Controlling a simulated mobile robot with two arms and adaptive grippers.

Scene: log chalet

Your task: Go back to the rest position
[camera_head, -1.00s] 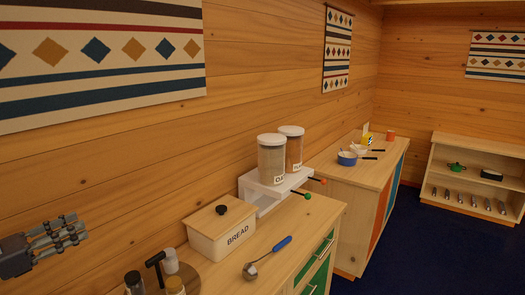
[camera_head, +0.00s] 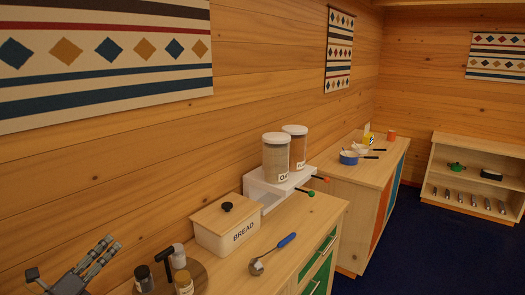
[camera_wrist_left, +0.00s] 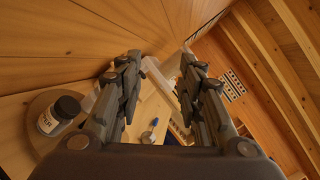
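My left gripper (camera_head: 98,258) is at the lower left of the head view, beside the wall and left of the jars on the counter. In the left wrist view its two fingers (camera_wrist_left: 158,75) stand wide apart with nothing between them. My right gripper is in neither view.
A second cabinet (camera_head: 357,186) and a low shelf (camera_head: 474,176) stand farther off.

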